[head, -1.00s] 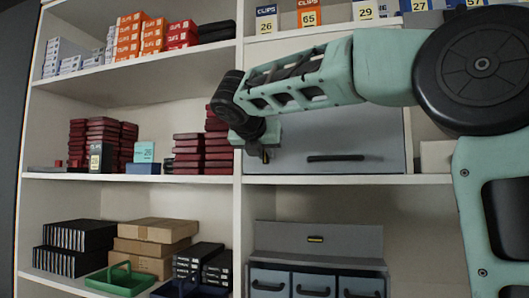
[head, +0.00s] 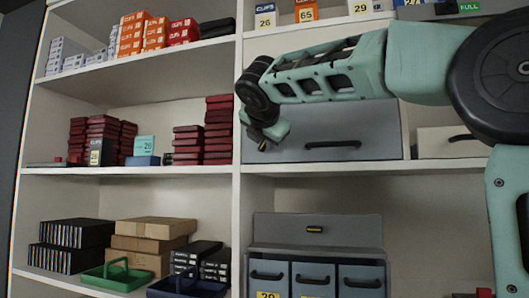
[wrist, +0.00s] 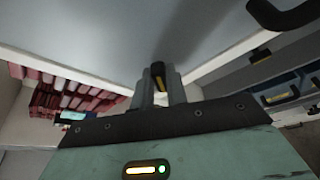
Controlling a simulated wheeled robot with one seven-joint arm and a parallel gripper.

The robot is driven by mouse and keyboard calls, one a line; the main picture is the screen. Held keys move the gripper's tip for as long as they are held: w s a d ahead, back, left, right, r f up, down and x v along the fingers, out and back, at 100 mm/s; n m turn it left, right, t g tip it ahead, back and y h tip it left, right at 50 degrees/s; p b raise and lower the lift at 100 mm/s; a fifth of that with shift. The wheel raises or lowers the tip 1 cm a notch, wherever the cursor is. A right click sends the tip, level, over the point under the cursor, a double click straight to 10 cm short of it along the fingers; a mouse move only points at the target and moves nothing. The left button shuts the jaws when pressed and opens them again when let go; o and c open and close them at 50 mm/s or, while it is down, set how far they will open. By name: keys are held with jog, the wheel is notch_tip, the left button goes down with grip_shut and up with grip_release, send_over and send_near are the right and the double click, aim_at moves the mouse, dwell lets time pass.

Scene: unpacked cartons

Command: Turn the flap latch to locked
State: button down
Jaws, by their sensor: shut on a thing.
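A grey flap (head: 370,122) with a dark bar handle (head: 332,144) closes a compartment on the middle shelf. The flap also fills much of the wrist view (wrist: 130,35). A small black and yellow latch (wrist: 158,72) sits between my fingers in the wrist view. My gripper (wrist: 161,88) is shut on it, with one finger on each side. In the head view my gripper (head: 264,143) is at the flap's left end, its hand tilted, and mostly covers the latch.
Stacks of dark red boxes (head: 218,130) stand on the shelf to the left, beyond a white upright (head: 238,195). Below is a grey unit (head: 318,230) with several handled drawers. The space just under the flap's shelf is open.

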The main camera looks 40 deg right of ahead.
jog(key=m+t+b, duration=0.1)
jog(key=m+b, duration=0.2)
jog(key=b, duration=0.2)
jog(key=m+t+b, duration=0.2)
jog(key=m+b, duration=0.1)
jog(key=b, duration=0.2)
jog(key=f+m+t+b, duration=0.1)
jog(key=m+b, duration=0.1)
jog(key=b, duration=0.2)
jog(key=shift+s+d+m+b, duration=0.15)
jog(key=shift+d+m+b, duration=0.05)
jog(key=shift+m+b, duration=0.2)
jog(key=c, duration=1.4)
grip_release()
